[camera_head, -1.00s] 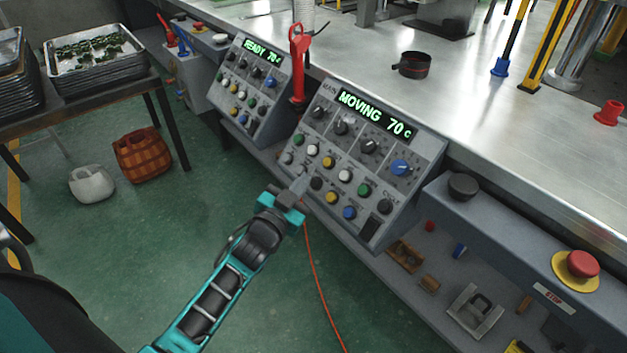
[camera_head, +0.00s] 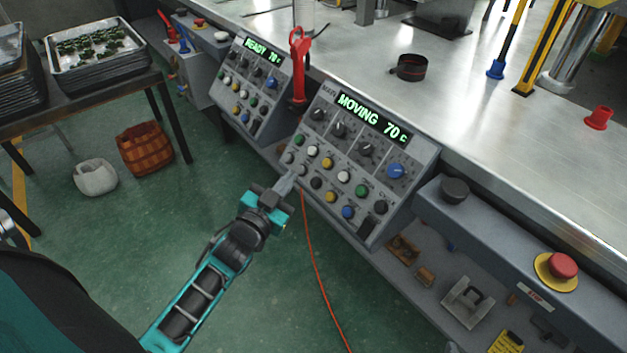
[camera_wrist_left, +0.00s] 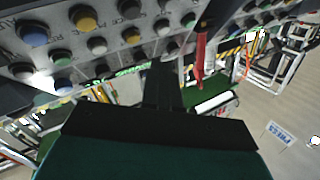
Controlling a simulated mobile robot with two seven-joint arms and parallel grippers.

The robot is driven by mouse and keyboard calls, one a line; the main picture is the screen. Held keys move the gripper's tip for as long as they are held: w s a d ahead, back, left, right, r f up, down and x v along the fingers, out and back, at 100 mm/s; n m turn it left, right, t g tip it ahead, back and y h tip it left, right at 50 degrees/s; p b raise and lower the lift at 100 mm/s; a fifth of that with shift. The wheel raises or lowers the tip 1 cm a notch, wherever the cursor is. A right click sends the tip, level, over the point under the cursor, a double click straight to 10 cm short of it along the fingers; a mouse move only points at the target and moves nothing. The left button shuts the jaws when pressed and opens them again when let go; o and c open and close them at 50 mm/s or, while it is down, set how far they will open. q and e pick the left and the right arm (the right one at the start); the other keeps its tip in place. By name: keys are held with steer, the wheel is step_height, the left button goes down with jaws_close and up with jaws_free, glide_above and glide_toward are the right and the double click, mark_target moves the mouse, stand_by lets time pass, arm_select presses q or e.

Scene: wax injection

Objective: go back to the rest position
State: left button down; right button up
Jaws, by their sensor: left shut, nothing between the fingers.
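My left gripper (camera_head: 287,183) is shut and empty in the head view. Its fingertips are in front of the lower left corner of the main control panel (camera_head: 318,103), whose display reads "MOVING 70 c". From the head view I cannot tell whether the tips touch the panel. In the left wrist view the gripper (camera_wrist_left: 160,85) points past the panel's row of buttons, which fills the top left. My right gripper is not in view.
A second panel (camera_head: 232,82) reading "READY 70" stands to the left. A red-handled tool (camera_head: 298,65) hangs between the panels. The emergency stop (camera_head: 562,265) is at the right. An orange cable (camera_head: 313,250) hangs to the green floor. Baskets (camera_head: 145,148) stand at the left.

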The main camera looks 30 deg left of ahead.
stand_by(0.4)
arm_select(q)
steer(key=s+d+g+h+p, duration=0.2)
steer(key=s+d+g+p, duration=0.5)
steer(key=s+d, duration=0.5)
steer(key=s+p, duration=0.2)
steer(key=s, duration=0.1)
steer(key=shift+s+d+f+n+h, duration=0.2)
steer(key=shift+d+f+n+h, duration=0.1)
steer(key=shift+h, duration=0.1)
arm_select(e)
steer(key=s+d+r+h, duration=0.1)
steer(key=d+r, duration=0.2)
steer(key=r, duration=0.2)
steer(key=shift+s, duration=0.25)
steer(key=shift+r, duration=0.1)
